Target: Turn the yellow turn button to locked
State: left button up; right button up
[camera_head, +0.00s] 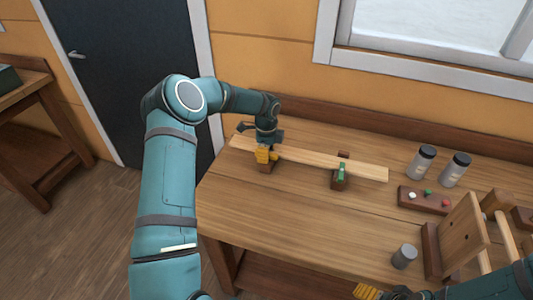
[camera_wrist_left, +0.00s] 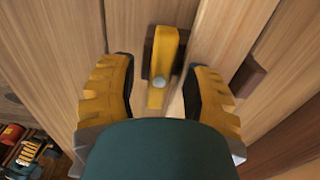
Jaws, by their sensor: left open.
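The yellow turn button (camera_wrist_left: 168,48) shows in the left wrist view, with a round silver pin on it and a dark wooden block (camera_wrist_left: 149,58) behind it. Its long side runs up and down in that view. My left gripper (camera_wrist_left: 160,78) is open, with one yellow finger on each side of the button and a gap to both. In the head view my left gripper (camera_head: 265,153) hides most of the button, above the left part of a long light plank (camera_head: 310,160). My right gripper (camera_head: 367,291) is partly seen at the bottom edge.
A green turn button (camera_head: 341,172) sits on a block at the plank's front edge. To the right are two jars (camera_head: 420,163), a dark strip with coloured pegs (camera_head: 424,201), a grey cup (camera_head: 404,256) and an upright wooden board (camera_head: 463,234). The front-left bench top is clear.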

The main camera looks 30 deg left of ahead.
pick_arm(q)
jog(key=shift+f, duration=0.1)
jog(key=shift+c, duration=0.4)
grip_shut()
jog(key=shift+n, duration=0.3)
jog(key=n+b, duration=0.1)
jog(key=n, duration=0.2)
jog(key=shift+f+b, duration=0.1)
jog(key=shift+b, duration=0.2)
jog(key=n+b, duration=0.1)
jog(key=n, duration=0.4)
jog(key=shift+s, duration=0.1)
jog(key=n, duration=0.4)
jog(key=shift+n+b, duration=0.3)
jog(key=shift+b, duration=0.1)
jog(key=n, duration=0.4)
jog(key=shift+n, duration=0.4)
